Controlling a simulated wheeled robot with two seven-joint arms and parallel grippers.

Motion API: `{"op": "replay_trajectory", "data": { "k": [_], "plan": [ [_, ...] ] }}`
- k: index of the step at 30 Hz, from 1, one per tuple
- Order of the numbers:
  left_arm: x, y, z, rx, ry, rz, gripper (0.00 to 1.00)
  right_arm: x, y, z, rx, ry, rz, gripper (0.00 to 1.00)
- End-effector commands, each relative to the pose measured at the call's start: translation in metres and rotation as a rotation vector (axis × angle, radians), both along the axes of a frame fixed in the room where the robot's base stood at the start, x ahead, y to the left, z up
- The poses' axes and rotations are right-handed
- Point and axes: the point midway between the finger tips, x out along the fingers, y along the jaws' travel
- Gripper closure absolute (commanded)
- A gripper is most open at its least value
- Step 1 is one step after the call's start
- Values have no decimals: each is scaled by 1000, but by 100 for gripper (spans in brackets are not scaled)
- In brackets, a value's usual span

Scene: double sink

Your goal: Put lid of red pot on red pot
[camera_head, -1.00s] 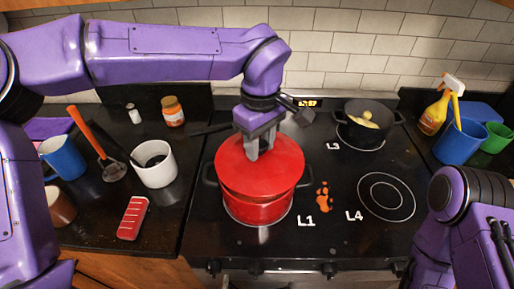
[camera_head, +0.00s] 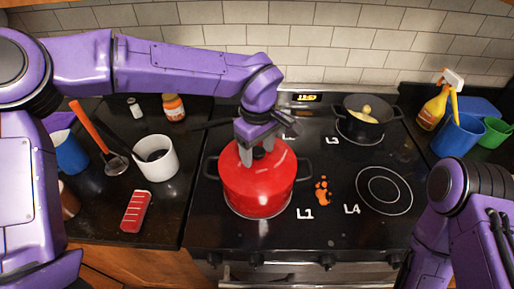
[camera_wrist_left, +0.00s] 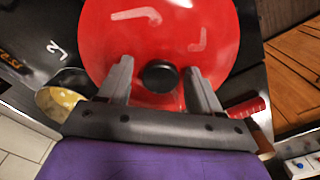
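The red pot (camera_head: 258,202) stands upright on the front-left burner, by the L1 mark, with black side handles. Its red lid (camera_head: 278,168) lies on top and looks level, covering the opening. In the left wrist view the lid (camera_wrist_left: 165,35) fills the upper middle, with its black knob (camera_wrist_left: 158,76) between my fingers. My left gripper (camera_head: 259,156) is just above the lid; in the wrist view its two fingers (camera_wrist_left: 159,70) are spread on either side of the knob, with gaps. My right arm shows at the lower right, but its gripper is out of frame.
A black pot (camera_head: 366,122) with yellow food stands on the back-right burner. The front-right burner (camera_head: 384,190) is free. An orange spill (camera_head: 321,191) lies beside L1. A white mug (camera_head: 157,160) and red grater-like item (camera_head: 135,211) are left; a blue cup (camera_head: 458,136) is right.

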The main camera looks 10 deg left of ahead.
Motion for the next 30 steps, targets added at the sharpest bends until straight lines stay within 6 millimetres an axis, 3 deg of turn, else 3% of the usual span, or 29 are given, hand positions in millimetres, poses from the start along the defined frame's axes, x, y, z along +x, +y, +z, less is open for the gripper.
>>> {"op": "replay_trajectory", "data": {
  "k": [4,7,15,19,30],
  "plan": [
    [0,0,3,-1,-1,0,36,0,0,-1,0,0,0,57],
    [1,0,17,-1,-4,2,36,0,0,-3,0,0,0,57],
    [1,0,86,-1,-4,2,36,0,0,-8,0,0,0,57],
    [1,0,109,-1,-3,1,36,0,0,-9,0,0,0,57],
    [0,0,121,0,0,0,36,0,0,-9,0,0,0,57]
  ]
}}
